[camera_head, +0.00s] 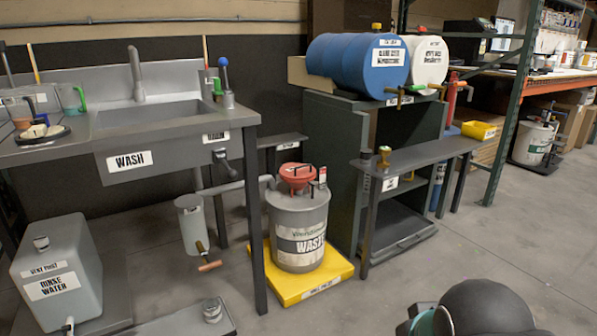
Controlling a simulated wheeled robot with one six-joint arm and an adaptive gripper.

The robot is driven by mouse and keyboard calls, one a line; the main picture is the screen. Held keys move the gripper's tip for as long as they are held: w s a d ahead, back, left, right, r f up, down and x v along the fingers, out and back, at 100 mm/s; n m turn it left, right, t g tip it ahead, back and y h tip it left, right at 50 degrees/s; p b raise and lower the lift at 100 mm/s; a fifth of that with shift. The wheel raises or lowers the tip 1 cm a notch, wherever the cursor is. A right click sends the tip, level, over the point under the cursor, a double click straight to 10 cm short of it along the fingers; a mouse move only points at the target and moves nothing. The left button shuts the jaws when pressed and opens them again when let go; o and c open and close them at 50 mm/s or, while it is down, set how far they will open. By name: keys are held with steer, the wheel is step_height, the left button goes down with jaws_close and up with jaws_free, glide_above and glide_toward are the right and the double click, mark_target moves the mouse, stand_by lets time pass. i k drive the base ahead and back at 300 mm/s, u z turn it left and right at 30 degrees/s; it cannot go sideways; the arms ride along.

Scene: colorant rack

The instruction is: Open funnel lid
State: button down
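A red funnel (297,185) sits on top of a grey drum labelled WASH (299,235), near the middle of the view. Its round red lid (294,170) appears to lie flat over the funnel's mouth, with a small dark handle or latch on it. The detail is too small to be sure that it is fully shut. A dark rounded part of my arm shows at the bottom right, well apart from the drum. My gripper's fingers are not in view.
The drum stands on a yellow tray (322,289) on the floor. A sink bench (180,132) is to its left, with a leg close by. A low grey bench (425,157) is to the right.

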mark_target(292, 170)
steer(key=u, duration=0.05)
steer(key=i, duration=2.05)
steer(key=u, duration=0.4)
